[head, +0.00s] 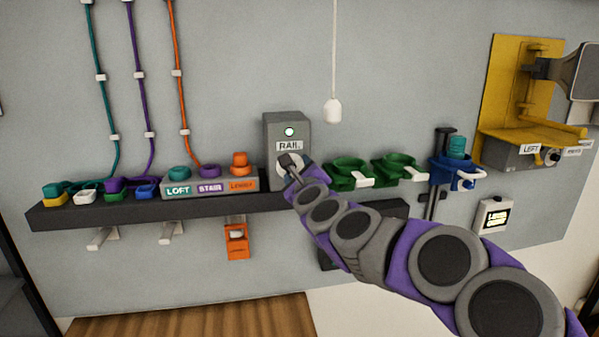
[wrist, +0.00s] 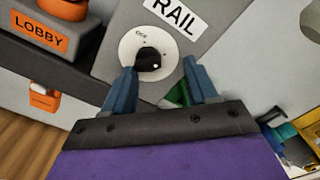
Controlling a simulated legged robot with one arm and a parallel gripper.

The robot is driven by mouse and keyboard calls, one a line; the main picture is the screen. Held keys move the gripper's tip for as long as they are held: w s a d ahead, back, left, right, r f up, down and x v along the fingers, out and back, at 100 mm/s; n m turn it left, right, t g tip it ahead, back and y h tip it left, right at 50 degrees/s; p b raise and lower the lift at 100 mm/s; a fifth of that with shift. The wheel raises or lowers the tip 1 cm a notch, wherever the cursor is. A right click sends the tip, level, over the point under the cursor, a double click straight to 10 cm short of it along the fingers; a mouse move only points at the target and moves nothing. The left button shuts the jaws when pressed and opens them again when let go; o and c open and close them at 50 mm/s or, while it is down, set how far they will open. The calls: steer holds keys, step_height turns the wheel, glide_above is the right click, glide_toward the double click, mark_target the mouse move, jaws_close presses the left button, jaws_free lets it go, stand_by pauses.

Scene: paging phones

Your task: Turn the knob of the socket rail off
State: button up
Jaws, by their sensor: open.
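The socket rail's grey box (head: 287,128) stands on the dark shelf, with a "RAIL" label and a lit white lamp on its front. In the wrist view its black knob (wrist: 148,60) sits on a round white dial (wrist: 133,46), with a small white dot at the knob's lower right. My gripper (wrist: 162,78) is open in front of the dial, its two blue fingers apart, the left one close to the knob's lower left. The knob is not held. In the head view my gripper (head: 291,162) covers most of the dial.
A dark shelf (head: 120,211) carries a socket strip (head: 210,186) labelled LOFT, STAIR and LOBBY left of the box. Green holders (head: 350,172) and a blue holder (head: 452,174) are on the right. A pull cord (head: 333,110) hangs above. An orange holder (head: 236,240) hangs below the shelf.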

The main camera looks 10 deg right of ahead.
steer(key=shift+a, duration=1.25)
steer(key=shift+c, duration=0.6)
steer(key=shift+a, duration=0.3)
steer(key=shift+c, duration=1.5)
steer(key=shift+s+d, duration=0.1)
steer(key=shift+d, duration=0.65)
steer(key=c, duration=0.5)
steer(key=shift+c, duration=0.5)
steer(key=shift+a, duration=0.1)
steer(key=shift+c, duration=0.2)
